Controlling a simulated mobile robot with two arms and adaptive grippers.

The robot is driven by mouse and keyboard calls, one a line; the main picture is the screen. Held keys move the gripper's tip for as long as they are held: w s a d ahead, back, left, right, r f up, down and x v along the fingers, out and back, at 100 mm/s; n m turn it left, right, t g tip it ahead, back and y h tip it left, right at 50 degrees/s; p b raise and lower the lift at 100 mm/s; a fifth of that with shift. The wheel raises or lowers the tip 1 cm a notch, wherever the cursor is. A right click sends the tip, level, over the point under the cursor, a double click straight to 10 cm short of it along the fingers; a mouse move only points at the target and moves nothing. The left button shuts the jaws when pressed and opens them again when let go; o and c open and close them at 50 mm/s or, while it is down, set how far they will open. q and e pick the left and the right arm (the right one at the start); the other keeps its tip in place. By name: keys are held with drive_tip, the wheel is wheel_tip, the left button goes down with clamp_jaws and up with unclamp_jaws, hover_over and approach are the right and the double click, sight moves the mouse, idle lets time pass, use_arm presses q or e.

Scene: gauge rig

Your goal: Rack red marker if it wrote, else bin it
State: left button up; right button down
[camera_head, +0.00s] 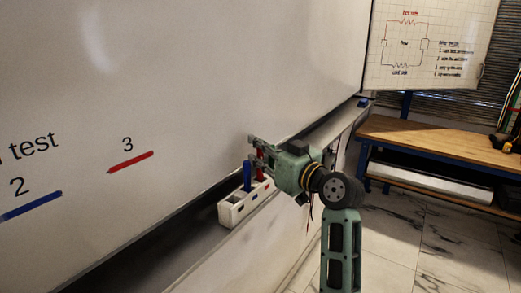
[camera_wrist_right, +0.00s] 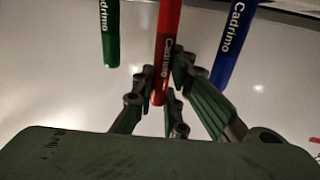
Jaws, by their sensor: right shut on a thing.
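A red marker (camera_head: 261,173) stands upright at the far end of the white rack (camera_head: 234,212) on the board's ledge. My right gripper (camera_head: 259,155) is shut on it; in the right wrist view the red marker (camera_wrist_right: 168,45) lies between the fingers (camera_wrist_right: 163,90). Whether its lower end is seated in the rack cannot be told. A red stroke (camera_head: 130,162) shows on the whiteboard (camera_head: 200,70) under the number 3. A blue marker (camera_head: 247,177) stands in the rack beside the red one. My left gripper and any bin are out of view.
The right wrist view shows a green marker (camera_wrist_right: 109,35) and a blue marker (camera_wrist_right: 235,40) close on either side. A blue stroke (camera_head: 30,206) is under the number 2. A wooden bench (camera_head: 430,145) stands at the right; the tiled floor (camera_head: 410,235) before it looks clear.

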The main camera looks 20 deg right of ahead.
drive_tip(key=shift+f, duration=0.4)
drive_tip(key=c, duration=1.1)
unclamp_jaws()
wheel_tip(320, 180, up, 10)
drive_tip(key=p, duration=0.8)
drive_tip(key=shift+r, duration=0.1)
